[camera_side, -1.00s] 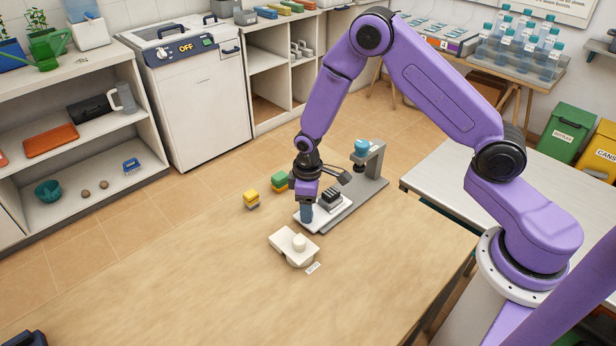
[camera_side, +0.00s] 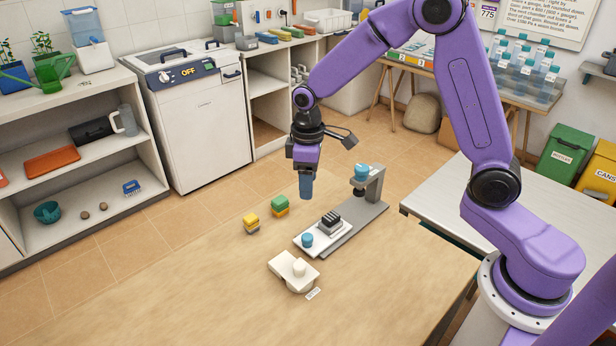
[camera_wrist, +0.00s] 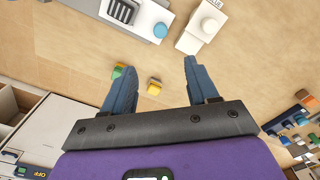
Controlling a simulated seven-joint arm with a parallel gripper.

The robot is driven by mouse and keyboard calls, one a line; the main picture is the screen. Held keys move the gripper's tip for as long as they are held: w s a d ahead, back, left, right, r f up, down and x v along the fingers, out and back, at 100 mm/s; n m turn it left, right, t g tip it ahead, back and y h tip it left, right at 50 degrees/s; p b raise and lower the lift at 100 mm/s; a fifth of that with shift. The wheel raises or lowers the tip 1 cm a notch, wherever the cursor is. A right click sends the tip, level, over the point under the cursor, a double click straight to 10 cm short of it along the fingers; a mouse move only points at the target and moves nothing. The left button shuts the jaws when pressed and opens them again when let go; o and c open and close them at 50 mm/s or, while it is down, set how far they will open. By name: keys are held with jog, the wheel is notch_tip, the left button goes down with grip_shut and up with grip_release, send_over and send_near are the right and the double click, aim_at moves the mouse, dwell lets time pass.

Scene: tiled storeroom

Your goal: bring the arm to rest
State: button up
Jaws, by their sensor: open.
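My gripper (camera_side: 306,188) is raised above the wooden table (camera_side: 190,290), its blue fingers pointing down. In the wrist view its two fingers (camera_wrist: 158,85) stand apart with nothing held between them. Below it sits a grey stand with a white plate (camera_side: 322,241), which bears a dark ribbed block (camera_side: 330,221) and a blue round knob (camera_side: 307,240). The blue knob also shows in the wrist view (camera_wrist: 160,30). My gripper is clear of all of these.
A cream block with a round knob (camera_side: 297,269) lies in front of the stand. A yellow-topped block (camera_side: 251,220) and a green-topped block (camera_side: 280,204) are on the table's far side. Shelves and a white machine (camera_side: 196,115) stand behind. The table's near left is mostly clear.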

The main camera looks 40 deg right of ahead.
jog(key=shift+r, duration=0.25)
jog(key=s+d+r+n, duration=0.1)
jog(key=s+r+n, duration=0.1)
jog(key=s, duration=1.2)
jog(key=s+d+r+n, duration=0.1)
jog(key=s+r, duration=0.3)
jog(key=s, duration=1.1)
jog(key=shift+s+d+r+n, duration=0.3)
jog(key=shift+d+r+n, duration=0.1)
jog(key=shift+n, duration=0.5)
